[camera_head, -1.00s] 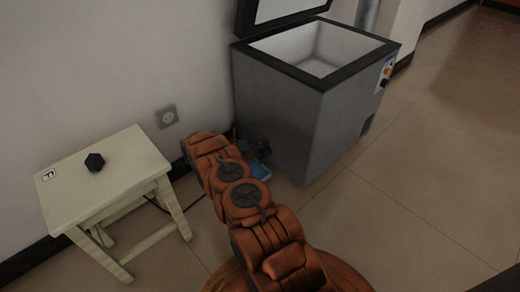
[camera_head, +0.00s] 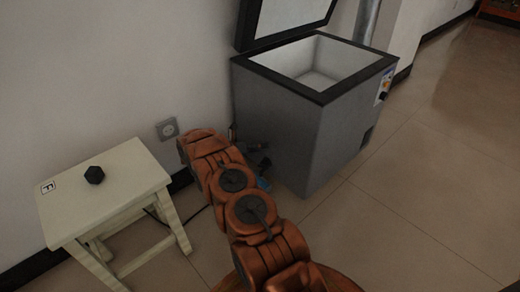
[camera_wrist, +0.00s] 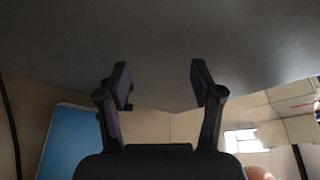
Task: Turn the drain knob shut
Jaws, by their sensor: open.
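A grey chest freezer (camera_head: 290,125) with a black rim and raised lid stands against the wall. Small controls (camera_head: 384,84), one of them dark and knob-like, sit high on its right face; I cannot tell whether any is the drain knob. No drain knob shows clearly in either view. My gripper (camera_head: 258,160) is low beside the freezer's left side, partly hidden by my arm. In the wrist view my gripper (camera_wrist: 160,76) is open, with nothing between its fingers. A plain grey surface (camera_wrist: 160,35), likely the freezer's side, fills the top of that view.
A wall socket (camera_head: 167,128) is between stool and freezer. A blue flat thing (camera_wrist: 72,140) lies left in the wrist view. The tiled floor at right is clear.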

